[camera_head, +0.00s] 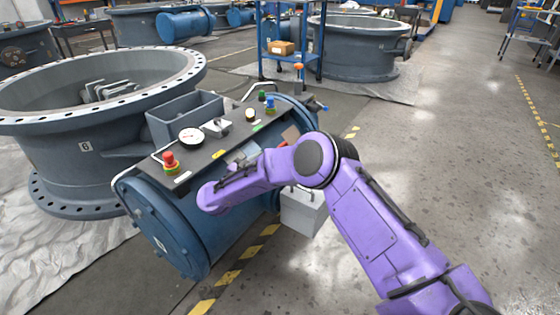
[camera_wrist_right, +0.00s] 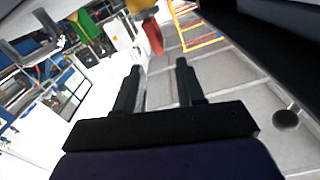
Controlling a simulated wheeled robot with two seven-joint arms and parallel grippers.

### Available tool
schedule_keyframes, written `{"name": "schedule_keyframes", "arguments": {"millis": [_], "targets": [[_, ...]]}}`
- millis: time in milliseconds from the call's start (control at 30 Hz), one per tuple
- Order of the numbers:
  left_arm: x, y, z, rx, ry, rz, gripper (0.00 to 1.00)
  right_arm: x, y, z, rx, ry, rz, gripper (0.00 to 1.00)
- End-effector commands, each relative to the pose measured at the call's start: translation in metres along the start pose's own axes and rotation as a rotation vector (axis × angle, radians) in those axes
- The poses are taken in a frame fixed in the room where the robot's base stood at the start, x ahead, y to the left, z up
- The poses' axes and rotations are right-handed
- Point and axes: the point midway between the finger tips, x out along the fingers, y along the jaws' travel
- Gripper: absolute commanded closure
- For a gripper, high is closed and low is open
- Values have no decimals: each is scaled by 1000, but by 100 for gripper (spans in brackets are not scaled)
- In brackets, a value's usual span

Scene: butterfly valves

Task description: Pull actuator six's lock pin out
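A large blue cylindrical actuator (camera_head: 215,215) lies beside a grey flanged valve body marked 6 (camera_head: 70,165). A dark panel on its top carries a red knob (camera_head: 169,161), a white dial gauge (camera_head: 190,138), and green and blue knobs. I cannot pick out the lock pin with certainty. My purple right arm reaches over the actuator from the lower right; its gripper is not clearly visible in the head view. In the wrist view, my right gripper (camera_wrist_right: 157,88) has two dark fingers spread apart with nothing held between them. My left gripper is not in view.
A light grey box (camera_head: 302,212) stands on the floor beside the actuator, partly behind my arm. A blue cart (camera_head: 290,62) and another grey valve body (camera_head: 362,50) stand behind. The floor at the right is open. Yellow-black tape (camera_head: 235,268) runs along the floor.

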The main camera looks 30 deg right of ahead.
Motion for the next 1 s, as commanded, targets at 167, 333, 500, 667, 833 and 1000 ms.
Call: {"name": "schedule_keyframes", "arguments": {"millis": [167,333,500,667,833,1000], "targets": [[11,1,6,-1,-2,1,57,38,2,3,0,0,5,62],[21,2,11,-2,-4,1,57,75,2,3,-2,0,2,62],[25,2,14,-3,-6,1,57,95,1,1,-3,0,-2,62],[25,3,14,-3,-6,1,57,99,0,-1,-3,1,-3,62],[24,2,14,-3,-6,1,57,99,0,-1,-3,1,-4,71],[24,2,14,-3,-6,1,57,98,0,-1,-3,1,-6,100]]}}
